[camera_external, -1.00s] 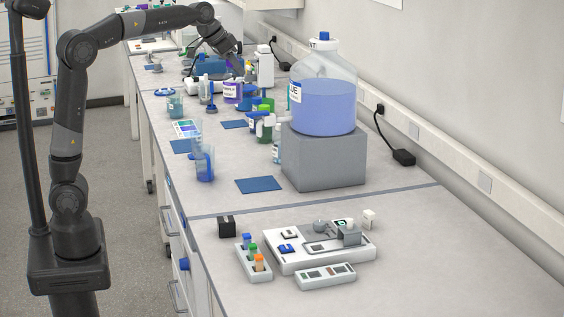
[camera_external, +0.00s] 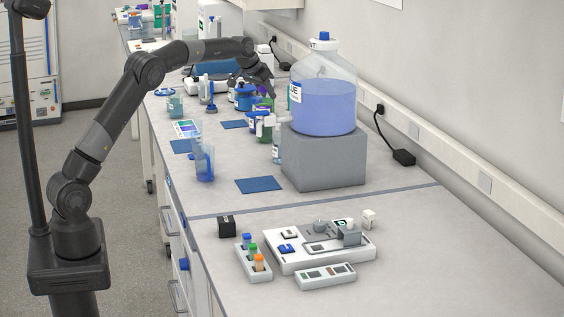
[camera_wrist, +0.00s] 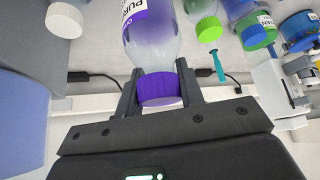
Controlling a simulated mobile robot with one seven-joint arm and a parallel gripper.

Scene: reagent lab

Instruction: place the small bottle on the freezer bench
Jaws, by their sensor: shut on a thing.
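A small clear bottle (camera_wrist: 150,42) with purple contents, a purple cap and a partly readable label starting "PUR" is held in my gripper (camera_wrist: 160,88). The two fingers close on either side of the cap. In the external view my gripper (camera_external: 264,88) is over the far bench, left of the large blue carboy. The bottle shows only as a small purple patch there, partly hidden by neighbouring containers. I cannot tell from its base whether it touches the bench. No bench is marked as the freezer bench.
The large carboy (camera_external: 325,105) stands on a grey block (camera_external: 325,160) just right of my gripper. Blue containers (camera_external: 244,97) and a green bottle (camera_external: 265,128) stand close by. A blue beaker (camera_external: 204,163) stands nearer. The near bench holds a white device (camera_external: 290,258) and a tube rack (camera_external: 253,262).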

